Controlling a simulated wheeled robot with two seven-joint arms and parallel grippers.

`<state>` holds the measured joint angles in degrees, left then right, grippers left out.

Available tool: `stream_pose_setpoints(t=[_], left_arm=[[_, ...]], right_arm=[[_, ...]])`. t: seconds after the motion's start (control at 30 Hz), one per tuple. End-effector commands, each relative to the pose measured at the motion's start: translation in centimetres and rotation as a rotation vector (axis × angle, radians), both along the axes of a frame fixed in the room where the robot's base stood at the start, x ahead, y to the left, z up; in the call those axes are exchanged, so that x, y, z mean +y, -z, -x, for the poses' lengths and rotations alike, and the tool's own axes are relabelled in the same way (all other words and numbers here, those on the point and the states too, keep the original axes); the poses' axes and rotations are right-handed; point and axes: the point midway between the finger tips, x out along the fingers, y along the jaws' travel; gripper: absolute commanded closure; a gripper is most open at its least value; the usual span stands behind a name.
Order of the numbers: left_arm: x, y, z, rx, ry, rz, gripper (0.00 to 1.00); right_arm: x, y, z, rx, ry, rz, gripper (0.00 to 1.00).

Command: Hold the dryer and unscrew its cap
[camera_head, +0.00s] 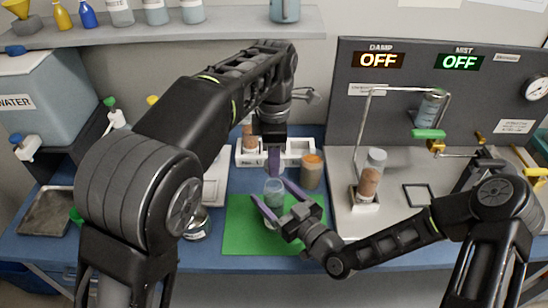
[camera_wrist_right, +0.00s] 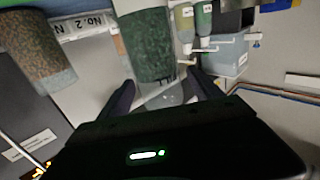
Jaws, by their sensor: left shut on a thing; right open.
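The dryer (camera_head: 274,192) is a clear cylinder with green contents, above the green mat (camera_head: 240,232) in the head view. My left gripper (camera_head: 274,168) comes down from above and is shut on its far side. My right gripper (camera_head: 280,199) is open, with one purple finger on each side of the dryer's near part. In the right wrist view, the green-filled dryer (camera_wrist_right: 150,45) reaches down toward my open right gripper (camera_wrist_right: 163,92). A clear end piece, perhaps the cap (camera_wrist_right: 168,97), lies between the fingers; contact cannot be told.
A white rack (camera_head: 247,157) stands behind the dryer, with a brown-filled jar (camera_head: 311,172) at its right. Another brown-filled tube (camera_head: 370,178) stands on the grey machine at right. A round metal-rimmed container (camera_head: 197,225) is left of the mat. The mat's front is clear.

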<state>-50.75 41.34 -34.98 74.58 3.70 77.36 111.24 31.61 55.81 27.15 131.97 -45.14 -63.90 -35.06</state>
Motion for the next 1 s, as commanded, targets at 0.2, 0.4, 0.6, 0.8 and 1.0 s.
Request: stream_pose_setpoints(t=[0.2, 0.4, 0.6, 0.8, 1.0], left_arm=[[0.0, 1.5, 0.0, 0.0, 0.0, 0.0, 1.0], [0.0, 1.4, 0.0, 0.0, 0.0, 0.0, 1.0], [0.0, 1.2, 0.0, 0.0, 0.0, 0.0, 1.0], [0.0, 1.3, 0.0, 0.0, 0.0, 0.0, 1.0], [0.0, 1.3, 0.0, 0.0, 0.001, 0.0, 1.0]], right_arm=[[-2.9, 0.4, 3.4, 0.002, 0.003, 0.002, 0.25], [-5.1, 0.0, 6.3, 0.003, 0.003, 0.001, 0.25], [-6.0, 0.0, 7.5, 0.001, 0.001, 0.0, 0.25], [-6.0, 0.0, 7.6, 0.001, 0.0, -0.001, 0.25], [-6.0, 0.0, 7.5, 0.002, 0.0, -0.001, 0.25]])
